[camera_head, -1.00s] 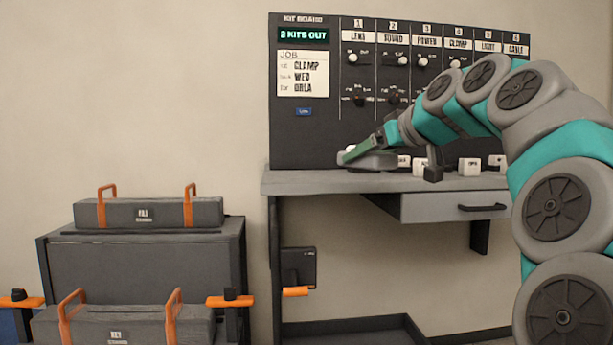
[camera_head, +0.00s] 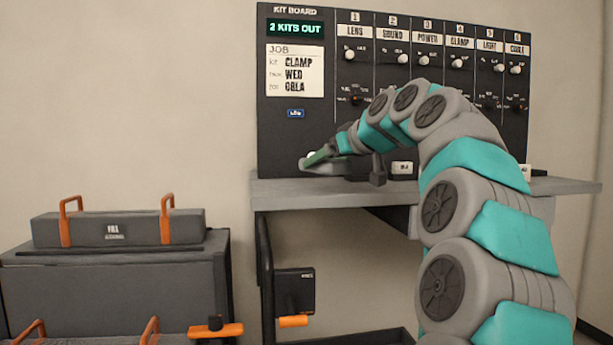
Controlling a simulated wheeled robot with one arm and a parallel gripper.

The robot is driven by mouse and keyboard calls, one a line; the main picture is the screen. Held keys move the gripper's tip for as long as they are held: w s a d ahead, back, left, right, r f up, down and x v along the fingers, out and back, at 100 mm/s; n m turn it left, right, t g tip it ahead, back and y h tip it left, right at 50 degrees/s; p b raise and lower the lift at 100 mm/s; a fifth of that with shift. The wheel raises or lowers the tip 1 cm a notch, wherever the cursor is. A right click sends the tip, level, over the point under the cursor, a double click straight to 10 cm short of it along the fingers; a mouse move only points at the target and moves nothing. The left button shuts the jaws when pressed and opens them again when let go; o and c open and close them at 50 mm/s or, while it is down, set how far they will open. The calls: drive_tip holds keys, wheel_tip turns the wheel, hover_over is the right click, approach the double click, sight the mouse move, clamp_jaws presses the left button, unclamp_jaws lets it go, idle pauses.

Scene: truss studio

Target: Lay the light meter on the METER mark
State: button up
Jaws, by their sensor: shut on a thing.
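My gripper (camera_head: 322,158) is over the left part of the grey worktop (camera_head: 286,190), in front of the kit board. It is shut on a small grey thing with a pale rounded top, which I take for the light meter (camera_head: 310,167). The fingers partly cover it. I cannot tell whether its underside touches the worktop. No METER mark can be made out; my arm hides much of the worktop.
The dark kit board (camera_head: 300,135) rises behind the worktop. A white labelled block (camera_head: 403,168) stands to the right of my gripper. At the left, a long case with orange handles (camera_head: 120,228) lies on a dark cabinet (camera_head: 120,285). An orange-handled lever (camera_head: 215,328) sticks out low down.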

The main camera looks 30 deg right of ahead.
drive_tip(key=p, duration=0.1)
hover_over(307, 187)
drive_tip(key=shift+s+f, duration=0.2)
drive_tip(key=shift+f, duration=1.95)
drive_tip(key=shift+f, duration=0.15)
drive_tip(key=o, duration=1.4)
drive_tip(key=shift+s+r, duration=0.15)
drive_tip(key=shift+r, duration=0.05)
drive_tip(key=b+v, duration=0.1)
drive_tip(key=v, duration=1)
drive_tip(key=shift+s+d+r, duration=0.1)
drive_tip(key=shift+s+r, duration=0.05)
drive_tip(key=shift+s, duration=0.15)
